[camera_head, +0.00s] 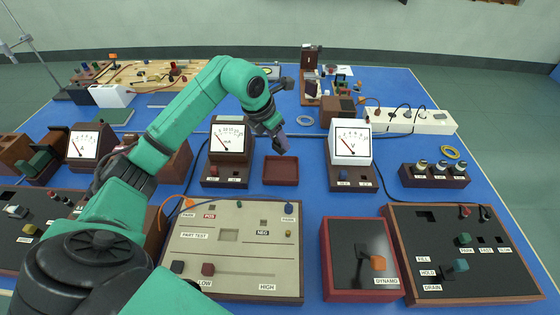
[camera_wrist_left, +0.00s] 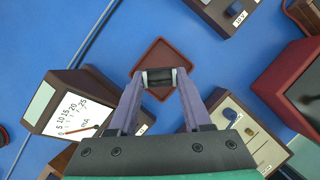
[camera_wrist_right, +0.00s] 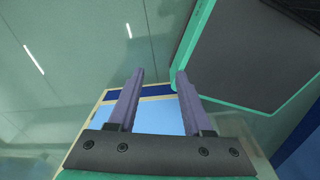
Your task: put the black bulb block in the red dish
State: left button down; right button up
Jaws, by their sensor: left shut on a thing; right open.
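The red dish (camera_head: 281,173) is a small square tray on the blue bench, between two meters. My left gripper (camera_head: 279,143) is above and behind it in the head view. I cannot tell the height of the gap. In the head view the block is not clearly seen. My right gripper (camera_wrist_right: 159,77) is open and empty, away from the bench objects.
A mA meter (camera_head: 228,146) stands left of the dish and a white V meter (camera_head: 350,147) right of it. In front are a beige part-test panel (camera_head: 245,245) and a red dynamo box (camera_head: 345,240). A white power strip (camera_head: 425,121) lies at the back right.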

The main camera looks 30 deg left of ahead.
pick_arm(q)
jog(key=f, duration=0.6)
jog(key=shift+w+f+p, duration=0.25)
jog(key=shift+w+p, duration=0.05)
jog(key=shift+w, duration=0.1)
notch_tip(320, 180, down, 4)
jog(key=shift+s+r+p, duration=0.15)
jog(key=shift+r+p, duration=0.1)
jog(key=shift+p, duration=0.05)
jog(key=shift+f, duration=0.25)
jog(key=shift+c, duration=1.7)
grip_release()
jog(key=shift+r, duration=0.15)
pick_arm(e)
jog(key=shift+w+r, duration=0.35)
jog(key=shift+w, duration=0.2)
jog(key=shift+w+r, duration=0.3)
jog(key=shift+w, duration=0.2)
pick_arm(q)
jog(key=shift+r, duration=0.1)
pick_arm(e)
jog(key=shift+r, duration=0.1)
pick_arm(q)
jog(key=b+v, duration=0.2)
jog(key=v, duration=1)
pick_arm(e)
jog(key=shift+a+f, duration=0.1)
jog(key=shift+f, duration=0.8)
